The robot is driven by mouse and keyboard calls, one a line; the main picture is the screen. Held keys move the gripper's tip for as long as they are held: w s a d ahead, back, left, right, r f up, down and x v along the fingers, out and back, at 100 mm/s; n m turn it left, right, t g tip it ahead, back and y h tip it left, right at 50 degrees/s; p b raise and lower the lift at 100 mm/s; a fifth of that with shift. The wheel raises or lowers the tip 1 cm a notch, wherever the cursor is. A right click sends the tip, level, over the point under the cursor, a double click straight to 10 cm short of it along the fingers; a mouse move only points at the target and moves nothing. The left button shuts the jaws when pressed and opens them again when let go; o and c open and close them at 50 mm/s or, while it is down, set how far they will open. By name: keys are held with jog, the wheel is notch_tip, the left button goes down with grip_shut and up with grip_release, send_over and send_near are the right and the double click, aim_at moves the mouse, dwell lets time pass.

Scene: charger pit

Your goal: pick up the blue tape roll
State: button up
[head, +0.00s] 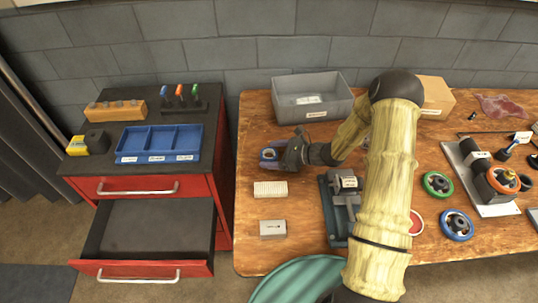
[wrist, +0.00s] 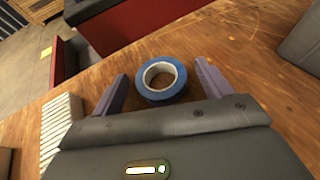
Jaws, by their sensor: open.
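The blue tape roll (wrist: 176,89) lies flat on the wooden table, a blue ring with a white core, in the wrist view. In the head view the roll (head: 268,154) shows at the table's left side, partly covered by my gripper (head: 276,155). In the wrist view my gripper (wrist: 160,88) is open, one finger on each side of the roll. There is a gap between each finger and the roll. I cannot tell the exact height of the fingertips over the table.
A grey bin (head: 340,108) stands behind my gripper. A ribbed white block (head: 270,189) and a grey box (head: 272,230) lie in front of it. A vise (head: 337,215) stands to the right. A red cabinet (head: 222,190) with an open drawer (head: 150,228) is left of the table.

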dwell(0.4)
jog(key=c, duration=1)
jog(key=shift+r, duration=0.1)
jog(key=shift+c, duration=0.2)
notch_tip(320, 180, up, 10)
